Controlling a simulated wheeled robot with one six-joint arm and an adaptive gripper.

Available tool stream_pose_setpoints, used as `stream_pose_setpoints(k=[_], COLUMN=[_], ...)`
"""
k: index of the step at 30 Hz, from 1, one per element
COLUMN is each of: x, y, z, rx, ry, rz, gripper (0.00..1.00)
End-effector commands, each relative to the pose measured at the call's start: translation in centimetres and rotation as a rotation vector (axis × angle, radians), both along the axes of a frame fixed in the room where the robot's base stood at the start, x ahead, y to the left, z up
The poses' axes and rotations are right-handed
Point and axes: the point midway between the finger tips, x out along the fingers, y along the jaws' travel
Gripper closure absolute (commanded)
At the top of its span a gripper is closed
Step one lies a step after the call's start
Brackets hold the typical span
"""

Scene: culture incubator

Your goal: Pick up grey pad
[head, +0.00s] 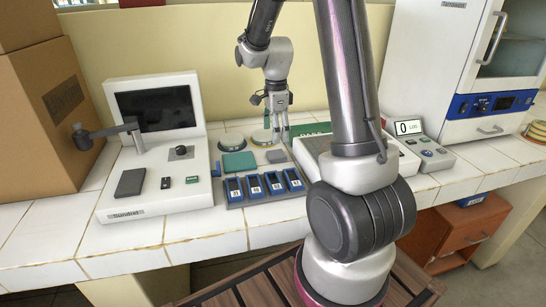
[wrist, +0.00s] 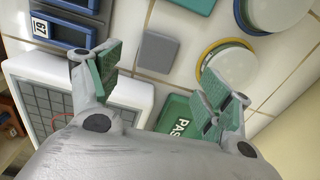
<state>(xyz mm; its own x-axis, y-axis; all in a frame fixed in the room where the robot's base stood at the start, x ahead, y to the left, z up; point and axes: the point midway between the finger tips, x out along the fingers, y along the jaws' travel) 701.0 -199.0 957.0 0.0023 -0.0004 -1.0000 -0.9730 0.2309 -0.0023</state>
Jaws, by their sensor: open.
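A small flat grey pad (head: 276,156) lies on the white tiles, to the right of a larger teal pad (head: 238,163). In the wrist view the grey pad (wrist: 157,51) is fully visible, just beyond the gap between my fingertips. My gripper (head: 280,137) points down behind the grey pad in the head view. In the wrist view my gripper (wrist: 163,84) has its green-lined fingers spread wide with nothing between them. I cannot tell its exact height above the tiles.
Several numbered blue holders (head: 265,187) stand in front of the pads. Round coloured dishes (head: 262,137) lie close to my gripper. A green PASS plate (wrist: 177,121) lies nearby. An instrument with a dark screen (head: 156,108) stands left, and a small display unit (head: 424,145) right.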

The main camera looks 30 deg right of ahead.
Motion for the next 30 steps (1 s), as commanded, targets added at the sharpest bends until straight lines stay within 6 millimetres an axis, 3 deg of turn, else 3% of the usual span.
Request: stream_pose_setpoints(k=[15, 24, 26, 30], x=[-0.5, -0.4, -0.4, -0.4], y=[0.0, 0.0, 0.0, 0.0], z=[-6.9, -7.7, -7.7, -7.6], rx=[0.0, 0.0, 0.0, 0.0], ry=[0.005, 0.002, 0.002, 0.002], rz=[-0.013, -0.012, -0.012, -0.012], gripper=[0.21, 0.21, 0.29, 0.54])
